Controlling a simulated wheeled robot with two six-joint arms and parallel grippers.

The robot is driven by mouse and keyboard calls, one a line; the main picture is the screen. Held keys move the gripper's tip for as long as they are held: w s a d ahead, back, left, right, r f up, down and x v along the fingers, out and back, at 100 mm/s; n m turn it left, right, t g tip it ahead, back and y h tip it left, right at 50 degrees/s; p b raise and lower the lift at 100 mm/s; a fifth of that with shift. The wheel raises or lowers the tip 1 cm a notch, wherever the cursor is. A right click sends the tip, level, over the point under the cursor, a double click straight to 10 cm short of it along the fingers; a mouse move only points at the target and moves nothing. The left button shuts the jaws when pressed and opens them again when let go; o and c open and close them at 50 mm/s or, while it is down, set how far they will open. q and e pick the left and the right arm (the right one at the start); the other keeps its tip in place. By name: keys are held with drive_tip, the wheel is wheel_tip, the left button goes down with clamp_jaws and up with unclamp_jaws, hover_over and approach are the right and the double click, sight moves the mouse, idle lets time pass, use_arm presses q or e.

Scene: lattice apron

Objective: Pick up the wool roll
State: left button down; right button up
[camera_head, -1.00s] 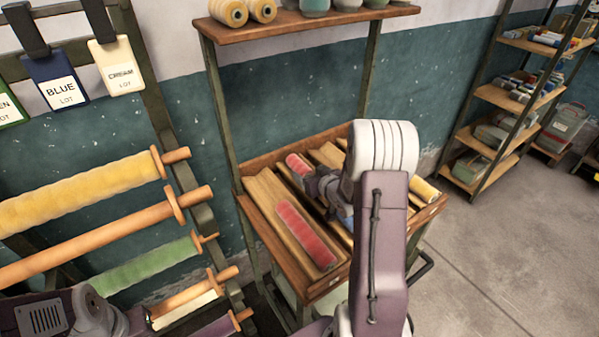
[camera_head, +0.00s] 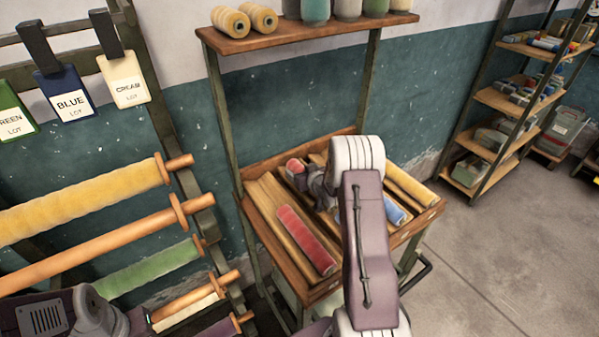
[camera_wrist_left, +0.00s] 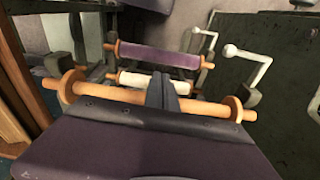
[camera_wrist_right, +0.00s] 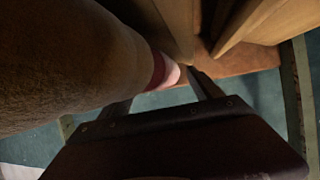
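Short wool rolls lie in the slots of a slanted wooden tray (camera_head: 336,285). A red roll (camera_head: 305,240) lies at the front left, and another red roll (camera_head: 295,167) shows partly at the back. A blue roll (camera_head: 394,211) and a yellow roll (camera_head: 411,187) lie to the right of my arm. My right gripper (camera_head: 314,182) is low over the tray, beside the back red roll. In the right wrist view its fingers (camera_wrist_right: 160,97) stand apart, with a dark fuzzy roll (camera_wrist_right: 65,65) close on the left; contact is unclear. My left gripper (camera_wrist_left: 164,92) is shut and empty.
A rack at the left holds long rolls, among them a yellow one (camera_head: 85,200) and a green one (camera_head: 150,268). A shelf (camera_head: 300,36) with spools stands above the tray. Another shelf unit (camera_head: 510,100) stands at the right; the floor before it is clear.

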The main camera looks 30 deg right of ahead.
drive_tip(key=shift+s+r, duration=0.1)
drive_tip(key=c, duration=1.5)
drive_tip(key=r, duration=0.1)
drive_tip(key=d+r, duration=0.1)
drive_tip(key=r, duration=0.3)
drive_tip(key=shift+w+d, duration=0.15)
drive_tip(key=shift+w, duration=0.2)
drive_tip(key=w+d+r+p, duration=0.1)
drive_tip(key=d+r, duration=0.1)
drive_tip(key=d, duration=0.1)
drive_tip(key=w+d+r+p, duration=0.1)
drive_tip(key=d+r, duration=0.1)
drive_tip(key=d, duration=0.1)
drive_tip(key=w+d+r+p, duration=0.1)
drive_tip(key=d+r, duration=0.1)
drive_tip(key=d, duration=0.1)
drive_tip(key=shift+w+d+p, duration=0.35)
drive_tip(key=shift+p, duration=0.05)
